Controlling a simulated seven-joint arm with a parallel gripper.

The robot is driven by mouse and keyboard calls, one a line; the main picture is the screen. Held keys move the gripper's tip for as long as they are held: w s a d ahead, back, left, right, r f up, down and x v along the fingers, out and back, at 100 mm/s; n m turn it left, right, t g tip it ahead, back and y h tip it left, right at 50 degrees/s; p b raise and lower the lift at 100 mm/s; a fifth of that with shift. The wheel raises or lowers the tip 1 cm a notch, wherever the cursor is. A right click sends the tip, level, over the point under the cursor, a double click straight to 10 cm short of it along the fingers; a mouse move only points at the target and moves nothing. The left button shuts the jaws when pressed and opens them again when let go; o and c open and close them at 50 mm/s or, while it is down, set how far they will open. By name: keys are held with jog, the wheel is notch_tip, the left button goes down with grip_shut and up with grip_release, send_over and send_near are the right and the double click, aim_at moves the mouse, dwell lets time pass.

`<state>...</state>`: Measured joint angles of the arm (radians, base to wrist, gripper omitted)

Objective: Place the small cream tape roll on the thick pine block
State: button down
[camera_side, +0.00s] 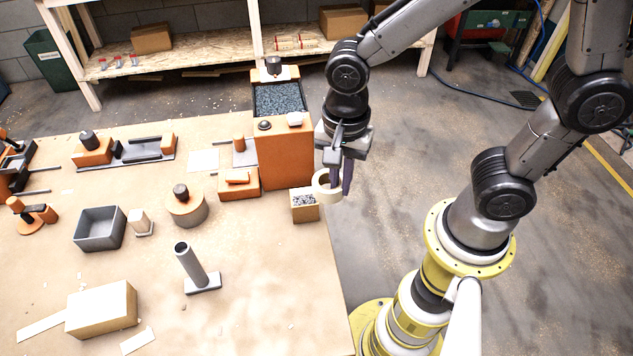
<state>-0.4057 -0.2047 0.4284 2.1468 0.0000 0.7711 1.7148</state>
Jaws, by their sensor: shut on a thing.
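The small cream tape roll (322,190) is between the dark fingers of my gripper (340,184), at the table's right edge. My gripper points down and is shut on the roll; the fingers hide part of it. The roll is just above and beside a small cardboard box, and I cannot tell whether they touch. The thick pine block (101,309) lies at the front left of the table, well apart from my gripper. Its top is bare.
The small open box (305,206) holds grey bits. A tall orange machine (285,155) stands behind it. The front middle of the table is clear.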

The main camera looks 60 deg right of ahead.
jog(key=w+a+r+n, duration=0.6)
jog(key=w+a+r, duration=0.2)
jog(key=w+a, duration=0.3)
jog(key=n, duration=0.3)
send_over(124, 300)
notch_tip(124, 300, down, 12)
jog(key=shift+f, duration=1.65)
